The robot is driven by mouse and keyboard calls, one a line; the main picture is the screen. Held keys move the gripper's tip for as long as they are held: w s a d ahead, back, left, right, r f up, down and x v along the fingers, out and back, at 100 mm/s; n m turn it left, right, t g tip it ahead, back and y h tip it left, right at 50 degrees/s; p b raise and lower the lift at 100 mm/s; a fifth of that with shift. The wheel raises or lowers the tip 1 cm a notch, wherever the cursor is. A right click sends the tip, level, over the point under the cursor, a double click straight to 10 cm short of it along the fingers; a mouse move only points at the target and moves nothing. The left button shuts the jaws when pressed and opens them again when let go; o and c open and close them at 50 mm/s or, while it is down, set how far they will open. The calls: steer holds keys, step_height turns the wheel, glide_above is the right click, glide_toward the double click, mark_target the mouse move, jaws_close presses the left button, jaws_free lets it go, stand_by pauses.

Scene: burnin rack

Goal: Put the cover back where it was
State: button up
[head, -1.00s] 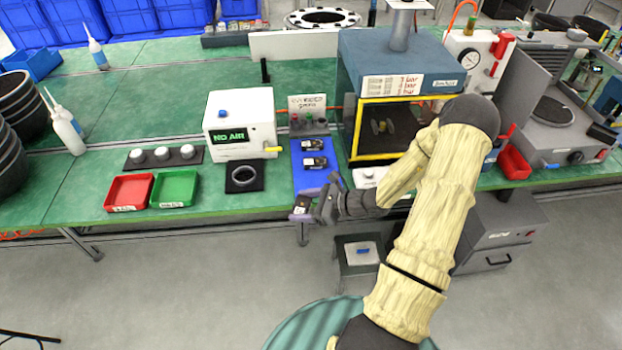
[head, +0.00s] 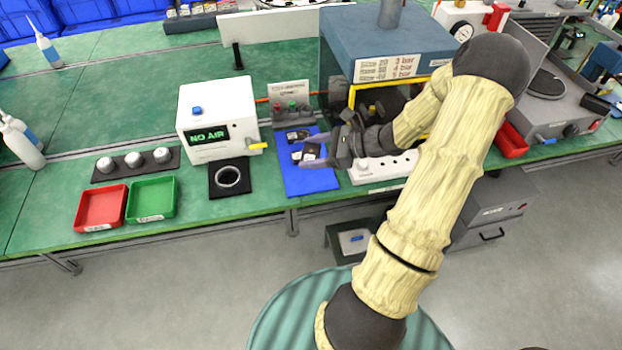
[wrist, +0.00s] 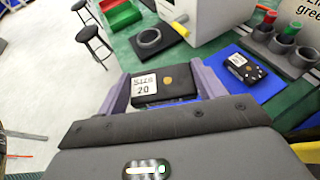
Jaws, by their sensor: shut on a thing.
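My gripper (head: 316,152) is shut on a small black block (wrist: 165,86) with a white label reading 20 and a gold dot. In the wrist view the block sits between the two purple-grey fingers. It is over or at the front part of the blue mat (head: 291,180); whether it touches the mat I cannot tell. A similar black block (head: 298,136) with a white label lies farther back on the mat, and it also shows in the wrist view (wrist: 242,68). I cannot tell which thing is the cover.
The white NO AIR box (head: 217,120) and a black pad with a ring (head: 229,177) stand left of the mat. Red (head: 101,206) and green (head: 152,198) trays lie farther left. A blue-topped chamber (head: 385,45) with a yellow frame stands behind my gripper, right of the mat.

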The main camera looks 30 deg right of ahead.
glide_above(312, 181)
step_height(312, 181, down, 5)
steer(key=shift+s+r, duration=0.1)
steer(key=shift+s, duration=0.05)
steer(key=shift+d+f, duration=0.15)
steer(key=shift+f, duration=0.35)
steer(key=f, duration=0.4)
steer(key=shift+w, duration=0.2)
steer(key=shift+f, duration=0.15)
steer(key=shift+a, duration=0.2)
steer(key=shift+s+d, duration=0.1)
